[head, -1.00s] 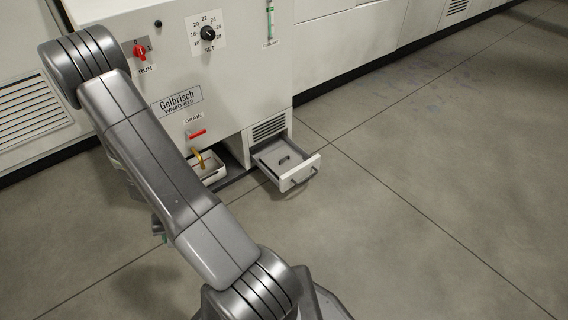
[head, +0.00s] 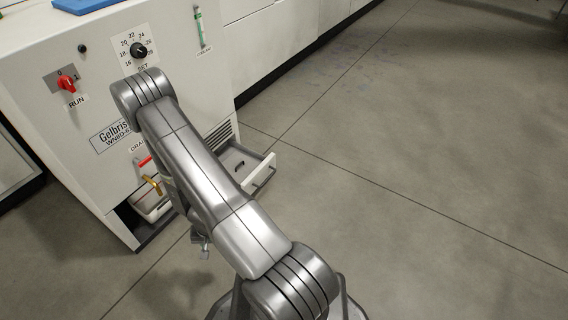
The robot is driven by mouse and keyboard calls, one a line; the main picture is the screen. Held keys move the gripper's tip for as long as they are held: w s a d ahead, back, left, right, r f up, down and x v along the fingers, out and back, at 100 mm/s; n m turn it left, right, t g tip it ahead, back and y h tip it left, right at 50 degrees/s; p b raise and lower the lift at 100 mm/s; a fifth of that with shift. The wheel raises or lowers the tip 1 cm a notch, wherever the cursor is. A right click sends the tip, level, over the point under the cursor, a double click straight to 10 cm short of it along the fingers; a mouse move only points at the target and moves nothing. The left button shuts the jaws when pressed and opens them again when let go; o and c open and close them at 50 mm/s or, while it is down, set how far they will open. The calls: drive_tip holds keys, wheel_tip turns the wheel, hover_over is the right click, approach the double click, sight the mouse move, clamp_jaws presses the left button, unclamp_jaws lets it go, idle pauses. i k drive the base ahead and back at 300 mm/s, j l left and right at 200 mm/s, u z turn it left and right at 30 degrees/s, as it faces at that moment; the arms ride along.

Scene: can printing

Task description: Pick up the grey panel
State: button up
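A flat grey panel (head: 230,159) with a small dark grip on it appears to lie in the open drawer at the bottom of the white machine. My arm covers the left part of the drawer, so part of the panel is hidden. My gripper (head: 202,247) shows only in part below the arm, left of and nearer than the drawer. It is apart from the panel. Its fingers are too small and covered to tell whether they are open or shut.
The white machine (head: 75,120) carries a red run switch (head: 67,85), a black set dial (head: 138,50) and a drain valve (head: 152,184) above a white tray (head: 150,207). The drawer front (head: 262,175) sticks out over the floor. The floor to the right is clear.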

sight(240, 166)
drive_tip(key=i+j+z, duration=0.4)
drive_tip(key=j+z, duration=0.2)
drive_tip(key=i+j+z, duration=0.15)
drive_tip(key=z, duration=0.15)
drive_tip(key=i+j+z, duration=0.1)
drive_tip(key=j+z, duration=0.25)
drive_tip(key=j, duration=0.4)
drive_tip(key=i+j, duration=0.15)
drive_tip(key=j, duration=0.15)
